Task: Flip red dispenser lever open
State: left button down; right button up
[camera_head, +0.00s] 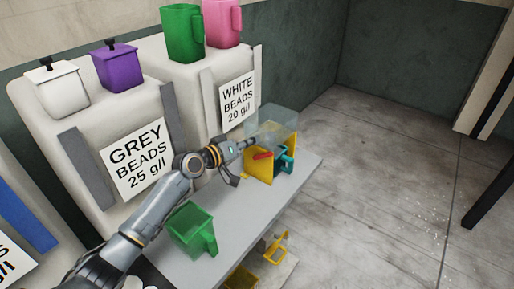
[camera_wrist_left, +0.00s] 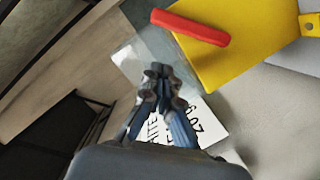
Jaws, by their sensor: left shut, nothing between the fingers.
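The red lever (camera_head: 262,156) sticks out from the yellow dispenser (camera_head: 258,168), under a clear hopper (camera_head: 279,117). The lever lies nearly level in the head view. My left gripper (camera_head: 251,141) is shut and empty, just above and left of the lever. In the left wrist view the shut fingertips (camera_wrist_left: 161,72) are apart in the picture from the red lever (camera_wrist_left: 190,27), which lies above and right of them against the yellow panel (camera_wrist_left: 235,50). A teal jug (camera_head: 287,158) stands at the dispenser's right side. My right gripper is not in view.
A green jug (camera_head: 192,230) stands on the grey shelf (camera_head: 234,212), below my left arm. Bead bins with the grey beads label (camera_head: 137,157) and white beads label (camera_head: 237,101) stand behind. The floor at right is mostly clear.

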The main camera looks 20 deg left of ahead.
aim_at(265, 148)
pick_arm(q)
jog(key=shift+s+d+f, duration=0.3)
jog(key=shift+d+f, duration=0.25)
jog(key=shift+f, duration=0.1)
jog(key=shift+s+d+f, duration=0.15)
jog(key=shift+d+f, duration=0.3)
jog(key=shift+f, duration=0.1)
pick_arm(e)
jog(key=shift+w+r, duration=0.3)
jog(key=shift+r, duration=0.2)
pick_arm(q)
jog(key=shift+f, duration=0.15)
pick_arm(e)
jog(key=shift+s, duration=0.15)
